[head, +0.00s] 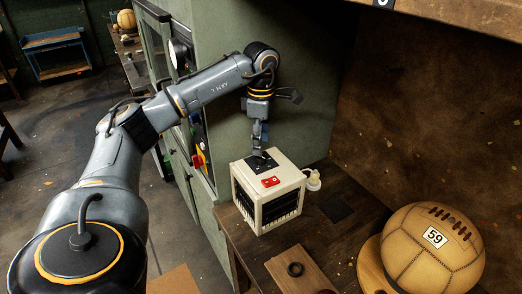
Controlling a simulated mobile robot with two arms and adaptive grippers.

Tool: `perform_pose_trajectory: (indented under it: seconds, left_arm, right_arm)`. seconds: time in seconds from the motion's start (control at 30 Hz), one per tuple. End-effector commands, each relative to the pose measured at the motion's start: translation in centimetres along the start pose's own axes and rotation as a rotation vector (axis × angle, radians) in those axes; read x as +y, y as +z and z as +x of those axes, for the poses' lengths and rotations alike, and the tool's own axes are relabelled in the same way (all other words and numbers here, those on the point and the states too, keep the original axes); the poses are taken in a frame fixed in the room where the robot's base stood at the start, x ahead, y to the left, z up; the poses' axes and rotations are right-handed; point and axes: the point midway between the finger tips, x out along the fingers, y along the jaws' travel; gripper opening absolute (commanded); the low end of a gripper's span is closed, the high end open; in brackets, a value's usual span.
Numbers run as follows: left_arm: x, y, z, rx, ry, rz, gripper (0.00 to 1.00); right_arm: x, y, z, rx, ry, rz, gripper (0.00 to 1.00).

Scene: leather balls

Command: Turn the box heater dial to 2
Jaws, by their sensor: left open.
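The box heater (267,191) is a cream box with dark grilles, standing on a dark wooden table. On its top are a dark dial area (257,162) and a red switch (270,181). My left gripper (259,152) points down at the dial area, its fingertips close above or at the dial. It is open; whether the fingers touch the dial is too small to tell. The dial's number marks cannot be read, and the gripper partly hides the dial. My right gripper is not in view.
A leather ball (432,249) marked 59 rests on a round wooden stand at the right. A wooden board (302,272) with a dark ring lies in front of the heater. A white plug (313,180) is beside the heater. A green cabinet (290,100) stands behind it.

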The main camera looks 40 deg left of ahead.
Motion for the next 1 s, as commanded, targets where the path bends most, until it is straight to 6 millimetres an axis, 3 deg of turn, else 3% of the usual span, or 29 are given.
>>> perform_pose_trajectory:
  seconds: [0.2, 0.4, 1.0]
  left_arm:
    - [0.1, 0.0, -4.7, -0.002, 0.004, -0.001, 0.52]
    - [0.1, 0.0, -7.0, 0.000, 0.001, -0.001, 0.52]
    - [0.0, 0.0, -7.4, 0.001, 0.001, -0.001, 0.52]
  right_arm:
    - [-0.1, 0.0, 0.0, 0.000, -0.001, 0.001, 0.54]
    - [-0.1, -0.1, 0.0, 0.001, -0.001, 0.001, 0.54]
    - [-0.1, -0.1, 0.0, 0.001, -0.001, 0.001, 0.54]
